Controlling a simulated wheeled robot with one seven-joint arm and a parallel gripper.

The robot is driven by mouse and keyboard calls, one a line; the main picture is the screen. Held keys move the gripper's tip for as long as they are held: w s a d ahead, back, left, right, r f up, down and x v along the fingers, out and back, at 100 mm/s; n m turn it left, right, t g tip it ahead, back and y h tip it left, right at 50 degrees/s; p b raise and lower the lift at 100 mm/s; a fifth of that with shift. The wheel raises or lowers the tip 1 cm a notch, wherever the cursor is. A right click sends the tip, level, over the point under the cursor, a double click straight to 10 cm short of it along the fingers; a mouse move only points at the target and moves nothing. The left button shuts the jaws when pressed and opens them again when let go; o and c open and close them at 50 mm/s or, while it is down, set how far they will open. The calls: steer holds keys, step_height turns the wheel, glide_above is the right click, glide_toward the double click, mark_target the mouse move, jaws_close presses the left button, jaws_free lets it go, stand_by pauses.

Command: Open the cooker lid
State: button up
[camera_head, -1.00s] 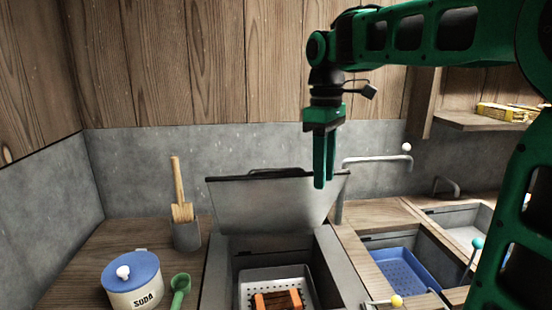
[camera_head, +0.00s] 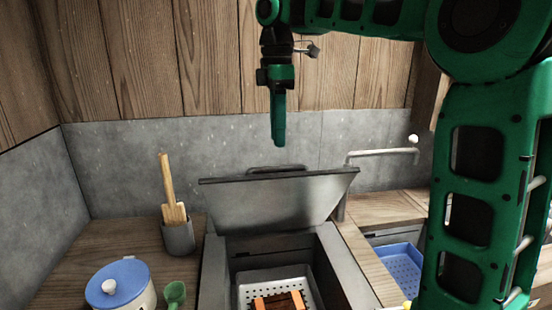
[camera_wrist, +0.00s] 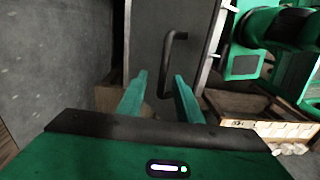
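The cooker lid (camera_head: 285,203) is a grey metal plate, tilted up on the cooker (camera_head: 213,265), which stands open at the front. The lid's dark bar handle (camera_head: 275,170) shows above its upper edge, and in the wrist view the handle (camera_wrist: 168,62) lies ahead of the fingers. My gripper (camera_head: 278,143) is above the lid in the head view, pointing down and apart from it. Inside the cooker is a perforated tray (camera_head: 245,290) with an orange-and-brown item (camera_head: 280,300).
A cup (camera_head: 178,238) with a wooden brush, a blue-lidded soda jar (camera_head: 118,285) and a green scoop (camera_head: 174,293) stand left of the cooker. A tap (camera_head: 382,153) and a blue basin (camera_head: 400,265) are on the right. A concrete wall (camera_head: 130,160) stands behind.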

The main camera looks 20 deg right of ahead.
steer(key=shift+s+d+f, duration=0.1)
steer(key=shift+s+f, duration=0.1)
steer(key=shift+f, duration=1.5)
steer(key=shift+s+f, duration=0.15)
steer(key=shift+f, duration=1.5)
